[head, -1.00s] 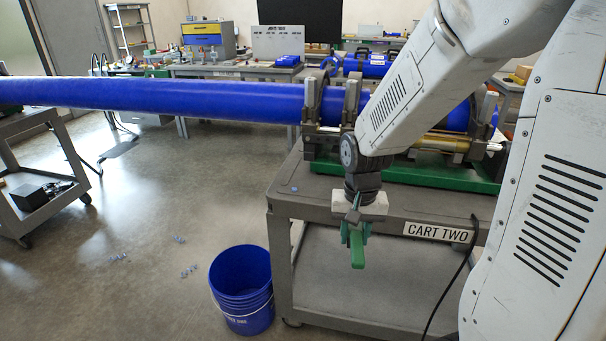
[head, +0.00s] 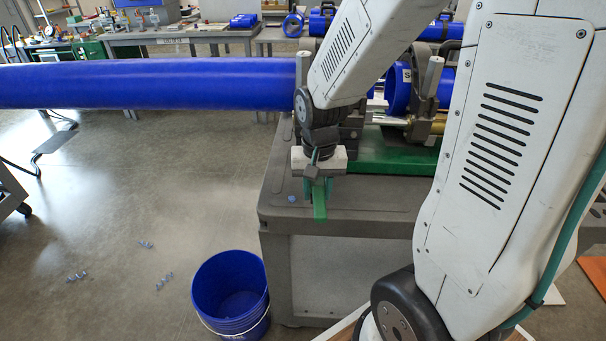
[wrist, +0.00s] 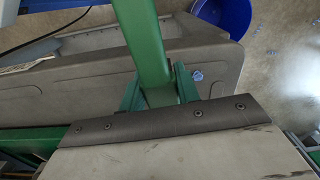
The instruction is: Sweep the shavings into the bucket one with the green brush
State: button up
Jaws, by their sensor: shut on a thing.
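My gripper (head: 318,185) is shut on the green brush (head: 320,205) and holds it over the near left part of the cart top. In the wrist view the brush's green handle (wrist: 143,45) runs up between the fingers; its bristles are not visible. The blue bucket (head: 230,292) stands upright on the floor left of the cart, and its rim shows in the wrist view (wrist: 225,14). Blue shavings lie on the floor in small clusters (head: 164,281) (head: 76,276) (head: 146,244) left of the bucket. One shaving (head: 292,199) lies on the cart top beside the brush, also in the wrist view (wrist: 196,76).
The grey cart (head: 340,222) carries the green-based fusion machine. A long blue pipe (head: 150,85) extends left from it above the floor. Workbenches (head: 180,36) stand behind. The floor left of the bucket is mostly clear.

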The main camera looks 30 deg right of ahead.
aim_at(259, 205)
jog(key=shift+w+f, duration=0.1)
jog(key=shift+w, duration=0.05)
jog(key=shift+w+a+f, duration=0.15)
jog(key=shift+a+f, duration=0.05)
jog(key=shift+f, duration=0.5)
jog(key=shift+w+a+f, duration=0.2)
jog(key=shift+f, duration=0.8)
jog(key=shift+w+a+f, duration=0.15)
jog(key=shift+f, duration=0.8)
jog(key=shift+w+a, duration=2.25)
jog(key=shift+w, duration=0.25)
jog(key=shift+w+a, duration=2.25)
jog(key=shift+w, duration=0.2)
jog(key=shift+w+r, duration=0.1)
jog(key=shift+r, duration=0.05)
jog(key=shift+s+d+r, duration=0.15)
jog(key=shift+s+r, duration=0.05)
jog(key=shift+r, duration=0.7)
jog(key=shift+s+d+r, duration=0.15)
jog(key=shift+s+r, duration=0.05)
jog(key=shift+r, duration=0.65)
jog(key=shift+s+d+r, duration=0.15)
jog(key=shift+s+r, duration=0.05)
jog(key=shift+r, duration=0.7)
